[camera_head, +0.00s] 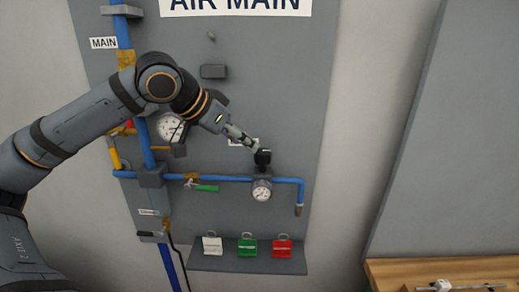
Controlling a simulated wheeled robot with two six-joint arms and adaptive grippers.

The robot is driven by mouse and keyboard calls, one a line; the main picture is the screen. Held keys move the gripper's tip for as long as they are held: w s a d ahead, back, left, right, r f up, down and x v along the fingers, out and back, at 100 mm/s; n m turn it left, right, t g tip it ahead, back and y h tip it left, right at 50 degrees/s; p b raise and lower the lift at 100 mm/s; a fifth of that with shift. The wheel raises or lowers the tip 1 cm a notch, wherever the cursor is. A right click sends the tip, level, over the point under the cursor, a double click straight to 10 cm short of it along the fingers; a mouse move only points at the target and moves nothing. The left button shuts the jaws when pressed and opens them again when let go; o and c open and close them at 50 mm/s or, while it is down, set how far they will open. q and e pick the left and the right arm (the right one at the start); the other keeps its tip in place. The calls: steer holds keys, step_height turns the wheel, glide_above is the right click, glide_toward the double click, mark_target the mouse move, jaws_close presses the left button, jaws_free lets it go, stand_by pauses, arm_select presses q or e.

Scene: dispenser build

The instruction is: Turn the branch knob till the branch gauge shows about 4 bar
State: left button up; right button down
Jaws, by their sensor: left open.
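The branch knob (263,158) is a small black knob on top of the regulator on the blue branch pipe. The round white branch gauge (262,191) sits just below it; its needle is too small to read. My left arm comes in from the left, and my left gripper (254,146) is open with its fingertips right at the knob's upper left. I cannot tell whether the fingers touch the knob or lie around it. A label behind the gripper is partly hidden. My right gripper is not in view.
The grey panel holds a larger main gauge (171,127), partly behind my arm, and a green-handled valve (206,188) on the branch pipe. White (212,246), green (247,246) and red (282,247) tags stand on a ledge below. A wooden bench (390,273) is at lower right.

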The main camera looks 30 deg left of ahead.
mark_target(262, 151)
arm_select(q)
steer(key=x, duration=0.1)
steer(key=p+x, duration=0.1)
steer(key=shift+w+d, duration=0.3)
steer(key=shift+w, duration=0.05)
steer(key=shift+w+d+f+p, duration=0.15)
steer(key=shift+w+f+p, duration=0.2)
steer(key=shift+w, duration=0.2)
steer(key=shift+w+d+f+p, duration=0.15)
steer(key=shift+w+f+p, duration=0.2)
steer(key=shift+w, duration=0.25)
steer(key=x, duration=0.1)
steer(key=p+x, duration=0.2)
steer(key=shift+w+a, duration=0.1)
steer(key=shift+a, duration=0.2)
steer(key=shift+f, duration=0.15)
steer(key=shift+w+d+f, duration=0.1)
steer(key=shift+d+f, duration=0.1)
steer(key=c, duration=0.9)
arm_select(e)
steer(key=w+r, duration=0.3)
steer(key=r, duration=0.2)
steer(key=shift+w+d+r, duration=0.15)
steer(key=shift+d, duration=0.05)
